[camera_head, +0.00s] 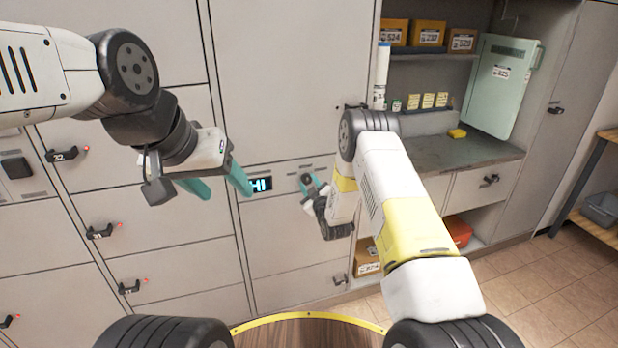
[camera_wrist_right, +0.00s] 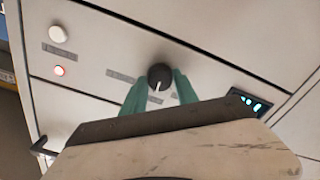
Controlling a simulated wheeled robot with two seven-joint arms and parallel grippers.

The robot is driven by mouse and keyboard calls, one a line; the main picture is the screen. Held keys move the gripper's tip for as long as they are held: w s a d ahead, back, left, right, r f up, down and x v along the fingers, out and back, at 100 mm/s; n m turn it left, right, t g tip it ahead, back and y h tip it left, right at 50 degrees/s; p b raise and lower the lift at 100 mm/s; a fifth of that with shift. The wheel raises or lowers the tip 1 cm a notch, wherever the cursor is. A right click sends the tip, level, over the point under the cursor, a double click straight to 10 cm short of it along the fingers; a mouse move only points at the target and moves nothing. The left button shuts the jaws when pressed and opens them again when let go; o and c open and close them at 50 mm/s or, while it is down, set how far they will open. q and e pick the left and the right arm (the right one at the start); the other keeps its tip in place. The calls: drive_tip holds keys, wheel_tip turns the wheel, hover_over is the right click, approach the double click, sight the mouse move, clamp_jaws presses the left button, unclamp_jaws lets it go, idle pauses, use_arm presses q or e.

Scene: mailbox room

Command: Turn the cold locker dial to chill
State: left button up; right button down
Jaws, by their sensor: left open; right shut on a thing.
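The cold locker dial (camera_wrist_right: 160,76) is a round black knob with a white pointer line. In the right wrist view it sits between the green fingertips of my right gripper (camera_wrist_right: 160,90), which is shut on it. The dial (camera_head: 306,178) also shows small in the head view, partly covered by my right gripper (camera_head: 312,188). The display (camera_head: 261,184) left of the dial reads "HI" in blue; it is also in the wrist view (camera_wrist_right: 250,103). My left gripper (camera_head: 216,184) is open and empty, in front of the lockers left of the display.
A white button (camera_wrist_right: 58,34) and a lit red light (camera_wrist_right: 59,71) are on the same panel. Locker doors with black handles (camera_head: 100,232) fill the left. A counter (camera_head: 455,153) with shelves stands at right. My right arm crosses the middle.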

drive_tip(key=m, duration=0.6)
drive_tip(key=shift+m, duration=0.3)
drive_tip(key=m, duration=0.6)
drive_tip(key=shift+f+m, duration=0.1)
drive_tip(key=shift+m, duration=0.2)
drive_tip(key=c, duration=0.9)
unclamp_jaws()
drive_tip(key=shift+c, duration=0.2)
drive_tip(key=v, duration=0.8)
